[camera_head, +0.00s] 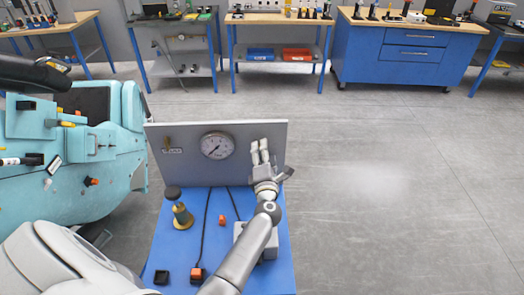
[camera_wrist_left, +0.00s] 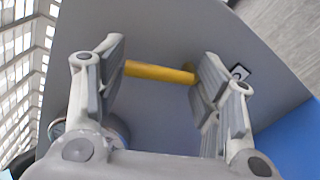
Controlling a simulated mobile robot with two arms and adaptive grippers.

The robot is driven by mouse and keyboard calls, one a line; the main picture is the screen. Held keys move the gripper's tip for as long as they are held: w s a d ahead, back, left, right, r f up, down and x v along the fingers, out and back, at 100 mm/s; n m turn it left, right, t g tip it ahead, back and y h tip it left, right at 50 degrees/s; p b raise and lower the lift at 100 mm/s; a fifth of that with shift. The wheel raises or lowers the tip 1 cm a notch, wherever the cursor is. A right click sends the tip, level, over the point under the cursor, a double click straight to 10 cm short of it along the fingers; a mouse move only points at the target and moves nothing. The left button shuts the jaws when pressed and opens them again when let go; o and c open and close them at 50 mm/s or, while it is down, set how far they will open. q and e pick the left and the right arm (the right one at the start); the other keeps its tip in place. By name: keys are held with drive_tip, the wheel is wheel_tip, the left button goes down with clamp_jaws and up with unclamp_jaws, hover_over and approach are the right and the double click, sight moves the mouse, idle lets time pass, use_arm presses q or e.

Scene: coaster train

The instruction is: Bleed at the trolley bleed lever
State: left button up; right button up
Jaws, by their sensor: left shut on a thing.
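The blue trolley (camera_head: 183,250) stands in front of me with a grey upright panel (camera_head: 190,175). A round white gauge (camera_head: 217,145) is on the panel. My left gripper (camera_head: 259,148) is at the panel's right part, right of the gauge. In the left wrist view a yellow bar, seemingly the bleed lever (camera_wrist_left: 160,72), spans between the fingers of my left gripper (camera_wrist_left: 160,85), which is shut on it. The lever is hidden behind the gripper in the head view. My right gripper is not in view.
A brass fitting with a black knob (camera_head: 182,213), dark cables and small orange-and-black parts (camera_head: 198,273) are on the trolley top. A turquoise machine body (camera_head: 75,190) is close on the left. Workbenches (camera_head: 405,50) line the back; the floor on the right is clear.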

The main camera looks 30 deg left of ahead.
use_arm(q)
drive_tip(key=shift+w+d+r+m+p, duration=0.15)
drive_tip(key=shift+d+m, duration=0.1)
drive_tip(key=shift+m, duration=0.8)
drive_tip(key=shift+w+d+f+m+p, duration=0.1)
drive_tip(key=shift+w+d+m+p, duration=0.1)
drive_tip(key=shift+m, duration=0.85)
drive_tip(key=shift+r, duration=0.1)
drive_tip(key=o, duration=1.1)
